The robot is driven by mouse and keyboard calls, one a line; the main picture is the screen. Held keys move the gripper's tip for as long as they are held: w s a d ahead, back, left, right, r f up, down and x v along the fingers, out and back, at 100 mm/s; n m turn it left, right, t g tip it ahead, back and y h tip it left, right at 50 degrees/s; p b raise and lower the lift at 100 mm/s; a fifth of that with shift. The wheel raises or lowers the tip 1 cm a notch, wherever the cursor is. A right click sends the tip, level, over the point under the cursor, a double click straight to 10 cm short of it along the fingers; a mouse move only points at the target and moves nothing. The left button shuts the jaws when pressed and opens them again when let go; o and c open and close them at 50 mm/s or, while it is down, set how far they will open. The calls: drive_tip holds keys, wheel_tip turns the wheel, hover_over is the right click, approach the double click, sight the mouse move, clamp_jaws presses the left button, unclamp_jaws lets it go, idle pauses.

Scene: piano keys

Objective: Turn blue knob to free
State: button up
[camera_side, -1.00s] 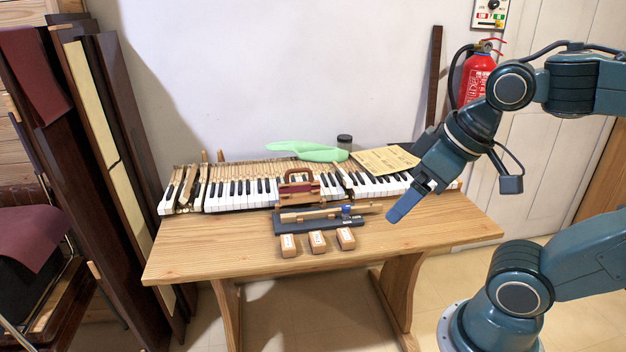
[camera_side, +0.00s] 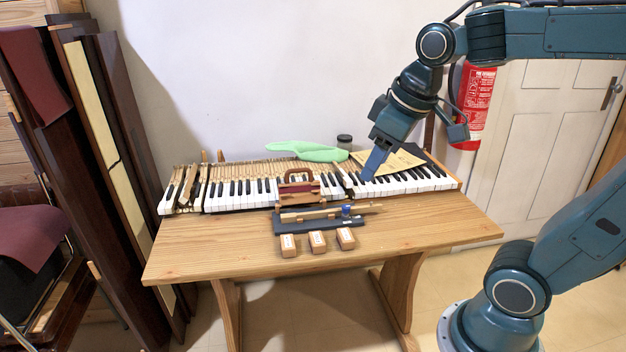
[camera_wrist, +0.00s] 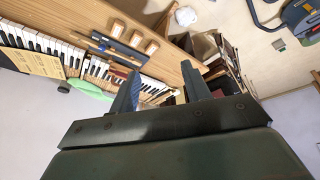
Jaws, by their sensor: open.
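The small blue knob (camera_side: 346,210) sits near the right end of a dark fixture (camera_side: 290,223) on the front of the table. A wooden key stick (camera_side: 318,212) lies along the fixture. The knob's setting is too small to read. My gripper (camera_side: 368,178) is over the white keys, behind and to the right of the knob, and apart from it. In the wrist view my gripper (camera_wrist: 160,92) shows two separated fingers with nothing between them. The fixture (camera_wrist: 115,50) appears at upper left there.
Three wooden blocks (camera_side: 317,241) stand in front of the fixture. A red-brown handled tool (camera_side: 298,188) stands behind it. The table's right front (camera_side: 430,225) is clear.

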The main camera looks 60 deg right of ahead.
drive_tip(key=w+d+n+g, duration=0.1)
drive_tip(key=w+d, duration=0.5)
drive_tip(key=w, duration=0.2)
drive_tip(key=n+g, duration=0.3)
hover_over(346, 206)
wheel_tip(346, 206, down, 18)
drive_tip(key=shift+r+y, duration=0.25)
drive_tip(key=shift+y, duration=0.05)
drive_tip(key=shift+f, duration=0.15)
wheel_tip(346, 206, down, 14)
drive_tip(key=shift+r, duration=0.25)
drive_tip(key=c, duration=1)
